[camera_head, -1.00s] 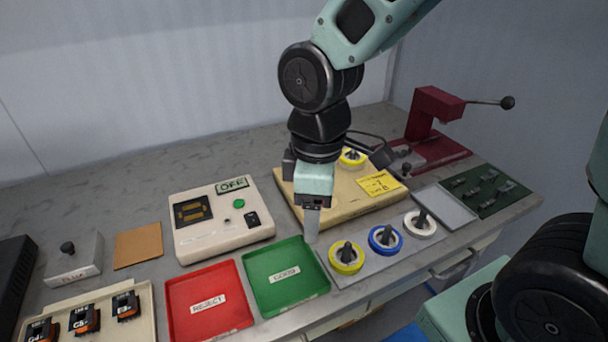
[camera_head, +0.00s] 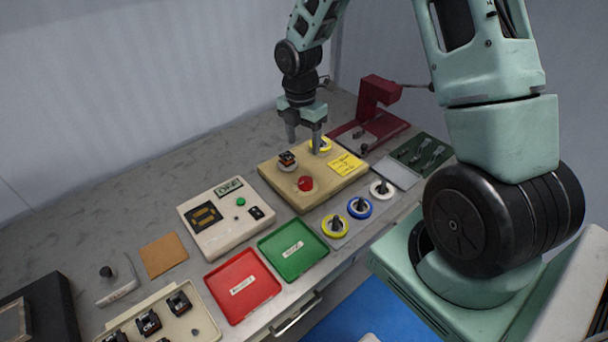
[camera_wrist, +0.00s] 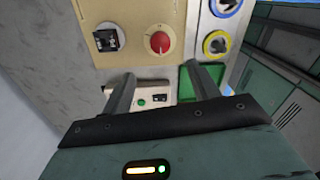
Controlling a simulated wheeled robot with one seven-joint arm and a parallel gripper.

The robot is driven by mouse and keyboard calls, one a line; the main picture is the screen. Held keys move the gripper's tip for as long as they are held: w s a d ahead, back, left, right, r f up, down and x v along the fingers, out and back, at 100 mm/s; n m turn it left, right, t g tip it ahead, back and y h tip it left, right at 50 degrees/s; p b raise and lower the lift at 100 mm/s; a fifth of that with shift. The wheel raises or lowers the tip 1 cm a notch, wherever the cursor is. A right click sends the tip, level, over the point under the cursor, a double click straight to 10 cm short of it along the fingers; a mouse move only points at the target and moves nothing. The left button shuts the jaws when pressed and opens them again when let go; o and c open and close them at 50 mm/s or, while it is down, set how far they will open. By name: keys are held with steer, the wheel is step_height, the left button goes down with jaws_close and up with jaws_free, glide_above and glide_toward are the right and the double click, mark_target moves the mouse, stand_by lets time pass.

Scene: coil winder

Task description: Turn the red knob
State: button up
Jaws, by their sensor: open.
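The red knob (camera_head: 305,184) sits on the front part of the tan winder base (camera_head: 330,187). In the wrist view the red knob (camera_wrist: 160,42) shows above and between the two fingers, on the tan base (camera_wrist: 138,14). My gripper (camera_head: 304,143) is open and empty, pointing down above the back of the base. Its fingers also show in the wrist view (camera_wrist: 163,88), apart from the knob.
Red (camera_head: 242,287) and green (camera_head: 292,250) trays lie in front. Several spools, such as the blue one (camera_head: 360,207), stand at the front right. A red press (camera_head: 375,110) stands behind.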

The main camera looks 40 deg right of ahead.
mark_target(306, 180)
steer(key=f, duration=0.4)
steer(key=f+p, duration=0.1)
steer(key=f, duration=0.7)
steer(key=shift+s+f+p, duration=0.25)
steer(key=shift+s+p, duration=0.1)
steer(key=shift+c, duration=0.3)
steer(key=c, duration=0.9)
